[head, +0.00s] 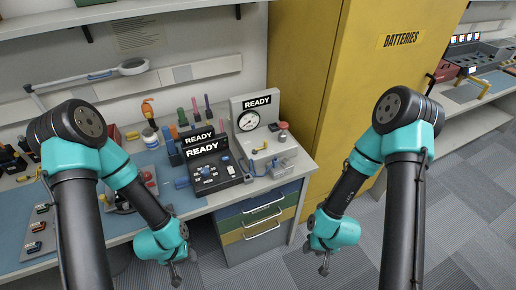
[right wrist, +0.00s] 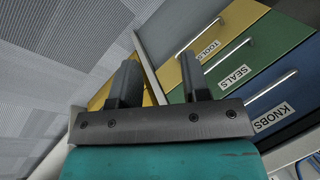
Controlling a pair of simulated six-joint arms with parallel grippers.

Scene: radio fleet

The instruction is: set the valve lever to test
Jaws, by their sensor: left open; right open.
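A grey test unit (head: 240,106) with a READY sign and a round gauge (head: 248,121) stands at the right end of the bench. A small yellow lever (head: 261,147), which looks like the valve lever, sits on the unit's base below the gauge. Its setting marks are too small to read. My left gripper (head: 176,277) hangs in front of the bench, apart from the lever and empty. My right gripper (head: 324,268) hangs over the floor right of the drawers, also empty. Its two fingers (right wrist: 157,78) stand apart in the right wrist view.
A dark control box (head: 215,170) with READY signs stands left of the test unit. Drawers (head: 262,222) labelled TOOLS, SEALS and KNOBS are below the bench. A tall yellow BATTERIES cabinet (head: 352,70) stands right of the bench. The carpeted floor is clear.

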